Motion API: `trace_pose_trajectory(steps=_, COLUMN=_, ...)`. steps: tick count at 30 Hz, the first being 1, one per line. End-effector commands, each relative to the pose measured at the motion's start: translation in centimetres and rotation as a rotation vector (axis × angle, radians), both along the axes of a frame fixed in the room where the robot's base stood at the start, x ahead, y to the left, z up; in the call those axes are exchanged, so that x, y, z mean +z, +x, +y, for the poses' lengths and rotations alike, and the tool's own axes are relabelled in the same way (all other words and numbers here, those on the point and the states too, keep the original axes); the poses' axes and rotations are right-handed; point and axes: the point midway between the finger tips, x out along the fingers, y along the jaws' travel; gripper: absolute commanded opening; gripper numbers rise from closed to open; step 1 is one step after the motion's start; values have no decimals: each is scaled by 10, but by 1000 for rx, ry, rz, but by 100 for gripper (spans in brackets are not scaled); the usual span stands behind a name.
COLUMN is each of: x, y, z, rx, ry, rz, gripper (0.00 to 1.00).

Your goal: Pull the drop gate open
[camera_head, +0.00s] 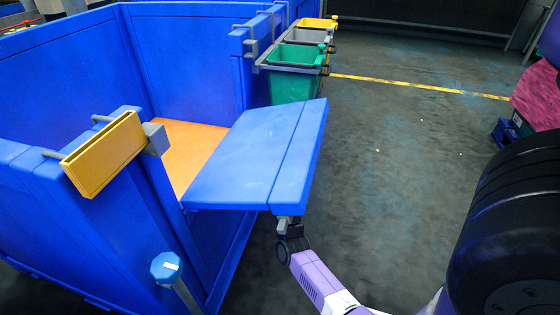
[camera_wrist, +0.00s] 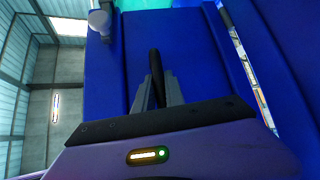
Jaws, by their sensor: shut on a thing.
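The drop gate (camera_head: 250,155) is a flat blue panel in the head view. It is swung outward from the front of the blue bin (camera_head: 60,50), nearly level, and leaves a gap through which an orange floor shows. My gripper (camera_head: 287,226) is at the gate's outer edge, low and partly hidden beneath it. In the wrist view my gripper (camera_wrist: 158,90) has its grey fingers closed on a dark bar-like handle (camera_wrist: 155,62) against the blue panel. The handle's far side is hidden.
A yellow holder (camera_head: 105,155) hangs on the bin's left front wall, and a blue-capped post (camera_head: 166,266) stands before it. Green (camera_head: 295,75), grey and yellow bins line the far side.

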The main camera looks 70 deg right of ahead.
Motion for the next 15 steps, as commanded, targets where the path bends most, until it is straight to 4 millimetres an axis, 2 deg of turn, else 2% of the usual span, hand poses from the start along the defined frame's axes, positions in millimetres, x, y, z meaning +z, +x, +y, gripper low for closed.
trace_pose_trajectory(steps=6, x=3, y=0, z=0, rx=-1, ry=-7, rz=-6, gripper=0)
trace_pose_trajectory(steps=7, x=3, y=0, z=0, rx=-1, ry=-7, rz=-6, gripper=16)
trace_pose_trajectory(steps=8, x=3, y=0, z=0, rx=-1, ry=-7, rz=-6, gripper=22)
trace_pose_trajectory(steps=15, x=2, y=0, z=0, rx=-2, ry=-5, rz=-6, gripper=23)
